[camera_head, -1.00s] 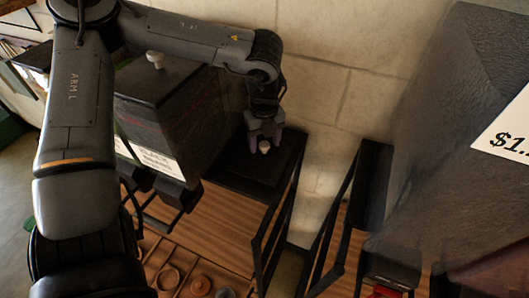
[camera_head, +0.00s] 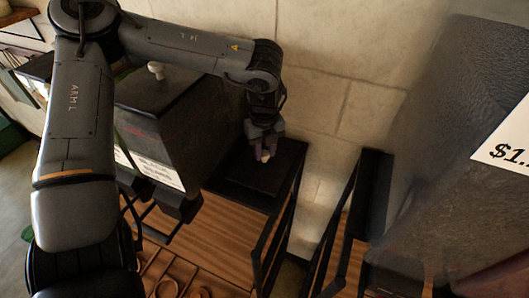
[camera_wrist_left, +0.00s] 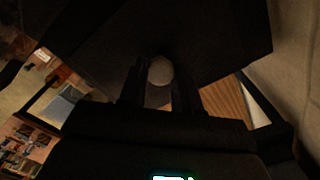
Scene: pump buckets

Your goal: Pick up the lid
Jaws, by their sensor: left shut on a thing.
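The black square lid (camera_head: 245,185) with a small pale round knob lies at the wall end of a wooden shelf in the head view. My left gripper (camera_head: 264,151) points down over it and is shut on the knob. In the left wrist view the knob (camera_wrist_left: 160,70) sits between the two dark fingers (camera_wrist_left: 159,92), with the dark lid (camera_wrist_left: 215,35) spreading beyond it. I cannot tell whether there is a gap under the lid. My right gripper is not in view.
A dark bin (camera_head: 180,115) with its own pale-knobbed lid (camera_head: 156,70) stands left of my gripper, under my left arm. Black shelf rails (camera_head: 283,222) rise on the right. A large dark bin (camera_head: 450,150) with a price sign fills the right side. A stone wall stands behind.

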